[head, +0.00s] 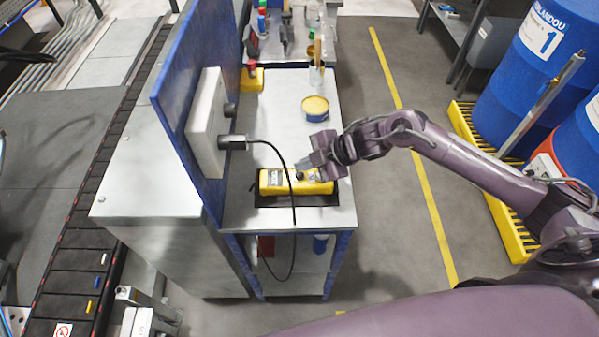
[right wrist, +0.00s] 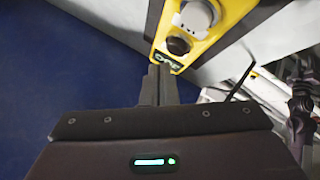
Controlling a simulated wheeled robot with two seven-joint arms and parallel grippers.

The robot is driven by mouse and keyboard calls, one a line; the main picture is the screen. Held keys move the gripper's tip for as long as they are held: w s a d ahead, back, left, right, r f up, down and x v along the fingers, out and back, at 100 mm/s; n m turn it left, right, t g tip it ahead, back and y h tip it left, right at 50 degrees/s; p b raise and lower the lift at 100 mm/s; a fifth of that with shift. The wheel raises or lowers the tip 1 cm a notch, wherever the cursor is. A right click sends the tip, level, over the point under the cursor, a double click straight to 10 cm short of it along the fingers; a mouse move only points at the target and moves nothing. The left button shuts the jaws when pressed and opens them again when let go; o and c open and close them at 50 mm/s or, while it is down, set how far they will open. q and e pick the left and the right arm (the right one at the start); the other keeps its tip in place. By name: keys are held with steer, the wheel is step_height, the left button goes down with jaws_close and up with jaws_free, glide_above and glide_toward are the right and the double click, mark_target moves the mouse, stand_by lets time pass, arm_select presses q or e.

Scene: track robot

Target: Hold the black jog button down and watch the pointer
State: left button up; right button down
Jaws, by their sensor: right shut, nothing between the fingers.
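The yellow control box (head: 272,180) lies on the bench top with a cable running to it. In the right wrist view the box (right wrist: 222,22) carries a grey round part (right wrist: 198,14) and the black button (right wrist: 178,45), with a dark label beside the button. My right gripper (head: 303,170) is over the box in the head view. In the wrist view its closed fingers (right wrist: 160,68) end by the label, just short of the button in the picture. I cannot tell whether they touch the box. No pointer shows. My left gripper is out of view.
A blue panel (head: 190,75) with a grey box (head: 207,122) stands along the bench's left side. Blue drums (head: 525,60) stand at the right, beyond open floor. A conveyor (head: 85,225) runs at left.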

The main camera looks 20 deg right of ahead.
step_height(320, 180, up, 5)
steer(key=p, duration=0.3)
steer(key=shift+p, duration=0.4)
steer(key=shift+f, duration=0.1)
